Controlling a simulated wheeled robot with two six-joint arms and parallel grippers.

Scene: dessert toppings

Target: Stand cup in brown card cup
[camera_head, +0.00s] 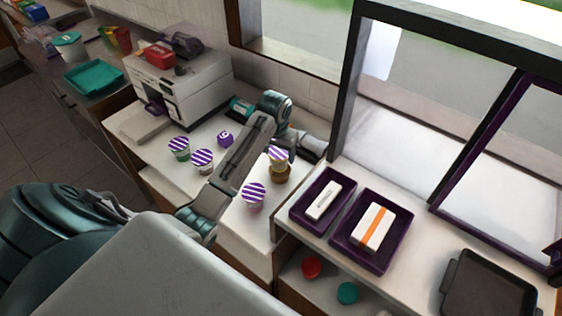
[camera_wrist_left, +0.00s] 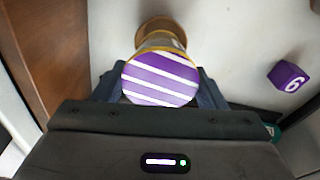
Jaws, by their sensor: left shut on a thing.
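A cup with a purple-and-white striped lid (camera_head: 278,152) is held upright or nearly so by my left gripper (camera_head: 284,157). Its striped lid (camera_wrist_left: 160,78) fills the space between the fingers in the left wrist view. The brown card cup (camera_head: 281,174) stands on the white counter directly below the held cup; it also shows in the left wrist view (camera_wrist_left: 158,26), partly hidden behind the held cup. The two overlap in both views, so I cannot tell whether the held cup's base is inside the card cup or just above it. My right gripper is out of view.
Other striped-lid cups stand on the counter: one (camera_head: 253,194) in front, two (camera_head: 179,146) (camera_head: 203,158) to the left. A purple numbered cube (camera_head: 225,138) is near them. Purple trays (camera_head: 298,216) (camera_head: 340,247) lie to the right. A white machine (camera_head: 190,85) stands behind left.

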